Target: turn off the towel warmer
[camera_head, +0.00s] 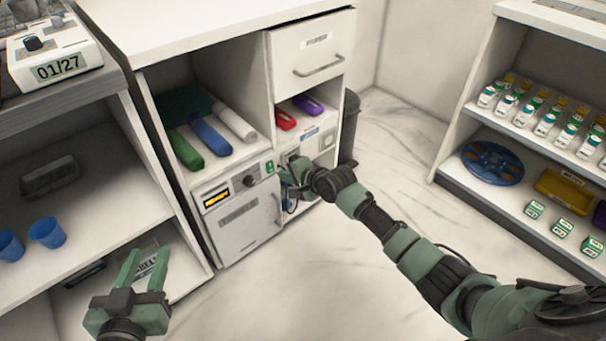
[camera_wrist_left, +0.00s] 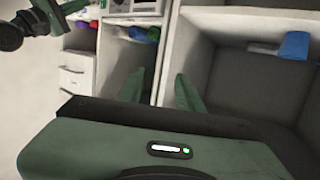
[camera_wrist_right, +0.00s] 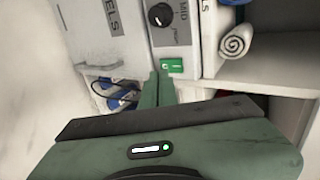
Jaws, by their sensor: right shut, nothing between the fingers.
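The towel warmer (camera_head: 238,215) is a white box low in the middle cabinet, with a lit amber display, a dark dial (camera_head: 249,181) and a handled door. Its small green switch (camera_head: 269,167) sits at the front's upper right edge. The right wrist view shows the green switch (camera_wrist_right: 171,66) beside the dial (camera_wrist_right: 160,15). My right gripper (camera_head: 285,176) is shut and empty at the warmer's right edge. Its fingertips (camera_wrist_right: 158,76) appear very close to the switch; I cannot tell whether they touch. My left gripper (camera_head: 147,256) is open and empty by the left shelf.
Green, blue and white rolls (camera_head: 208,136) lie on the shelf above the warmer. A drawer (camera_head: 313,50) and red and purple items are to its right. The left shelf holds blue cups (camera_head: 47,232). A stocked shelf (camera_head: 456,120) stands right. The floor between is clear.

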